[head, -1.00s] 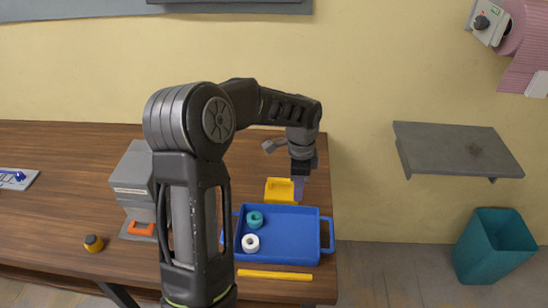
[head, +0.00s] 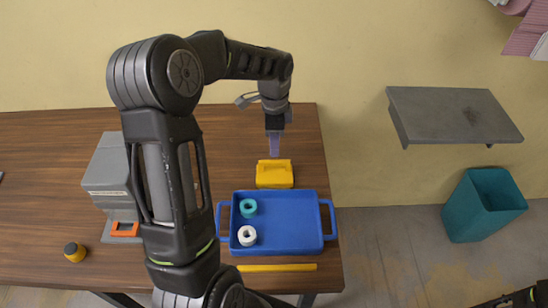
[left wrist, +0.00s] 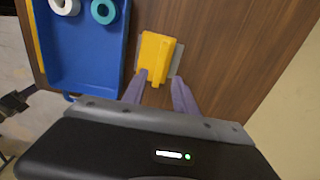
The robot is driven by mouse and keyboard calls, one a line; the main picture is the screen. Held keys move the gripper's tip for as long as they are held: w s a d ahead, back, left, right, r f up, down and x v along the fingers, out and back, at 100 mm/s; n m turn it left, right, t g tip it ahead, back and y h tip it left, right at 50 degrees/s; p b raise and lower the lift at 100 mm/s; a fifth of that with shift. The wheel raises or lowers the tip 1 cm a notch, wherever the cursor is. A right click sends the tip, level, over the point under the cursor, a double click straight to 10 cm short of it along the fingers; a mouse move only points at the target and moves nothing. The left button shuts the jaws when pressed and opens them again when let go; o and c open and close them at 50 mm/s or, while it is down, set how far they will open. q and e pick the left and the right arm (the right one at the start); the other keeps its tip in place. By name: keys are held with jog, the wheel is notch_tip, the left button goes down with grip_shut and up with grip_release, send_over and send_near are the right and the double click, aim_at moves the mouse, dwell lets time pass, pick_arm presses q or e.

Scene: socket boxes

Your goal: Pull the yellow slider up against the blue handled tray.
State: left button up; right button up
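The yellow slider (head: 274,174) lies on the table just behind the blue handled tray (head: 300,238). My left gripper (head: 274,150) points down at the slider's far side, away from the tray. In the left wrist view its purple fingers (left wrist: 159,77) are apart, one on each side of the ridge's near end.
The tray holds a teal ring (head: 248,208) and a white ring (head: 247,235). A yellow strip (head: 278,267) lies along the table's front. A grey box (head: 108,170) and a yellow-and-black knob (head: 74,252) are left. Table behind the slider is clear.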

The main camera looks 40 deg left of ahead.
aim_at(274, 162)
pick_arm(q)
notch_tip(274, 162, down, 7)
jog(key=b, duration=0.4)
jog(key=shift+r, duration=0.15)
jog(key=shift+c, duration=0.5)
grip_shut()
dwell(0.6)
